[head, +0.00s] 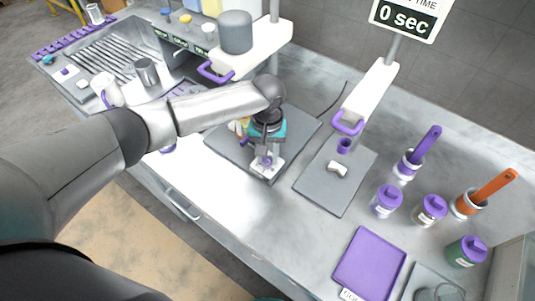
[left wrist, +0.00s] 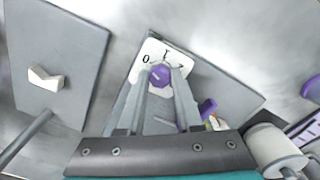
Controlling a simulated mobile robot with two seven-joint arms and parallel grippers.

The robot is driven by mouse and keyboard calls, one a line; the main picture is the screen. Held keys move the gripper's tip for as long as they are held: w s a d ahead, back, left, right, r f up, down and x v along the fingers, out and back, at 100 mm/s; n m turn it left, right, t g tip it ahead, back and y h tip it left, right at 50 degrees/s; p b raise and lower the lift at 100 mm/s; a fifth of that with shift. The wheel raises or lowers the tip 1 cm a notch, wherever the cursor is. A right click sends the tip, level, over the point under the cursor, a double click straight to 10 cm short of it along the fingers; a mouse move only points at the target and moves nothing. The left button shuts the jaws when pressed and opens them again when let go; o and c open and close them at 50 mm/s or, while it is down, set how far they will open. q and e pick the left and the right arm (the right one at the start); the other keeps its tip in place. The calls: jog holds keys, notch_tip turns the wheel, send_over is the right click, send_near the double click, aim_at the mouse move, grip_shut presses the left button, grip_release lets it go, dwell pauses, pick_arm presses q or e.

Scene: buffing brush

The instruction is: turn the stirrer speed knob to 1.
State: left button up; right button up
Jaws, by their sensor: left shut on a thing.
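The purple stirrer speed knob (left wrist: 159,76) sits on a white dial plate (left wrist: 150,48) with the marks 0, 1 and 2, at the front of the stirrer base. My left gripper (left wrist: 160,84) is shut on the knob, a fingertip on each side of it. In the head view the knob (head: 266,161) shows small below my left wrist, at the front of the grey stirrer base (head: 231,146). Which mark the knob points to is too small to tell. My right gripper is not in view.
A second grey base (head: 325,190) with a small white piece (head: 337,168) stands to the right. A purple tray (head: 369,262) and several lidded jars stand further right. A grey beaker (head: 236,32) is on the white arm behind. Bare bench lies in front of the knob.

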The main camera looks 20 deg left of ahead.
pick_arm(q)
grip_shut()
jog(key=shift+r+m+p, duration=0.1)
jog(key=shift+m+p, duration=0.7)
jog(key=shift+p, duration=0.05)
jog(key=m+p, duration=0.2)
jog(key=m, duration=0.1)
jog(key=m+p, duration=0.1)
jog(key=m, duration=0.2)
jog(key=shift+m, duration=0.4)
jog(key=shift+m+p, duration=0.55)
jog(key=shift+m, duration=1.05)
jog(key=o, duration=1)
grip_release()
jog(key=shift+c, duration=0.2)
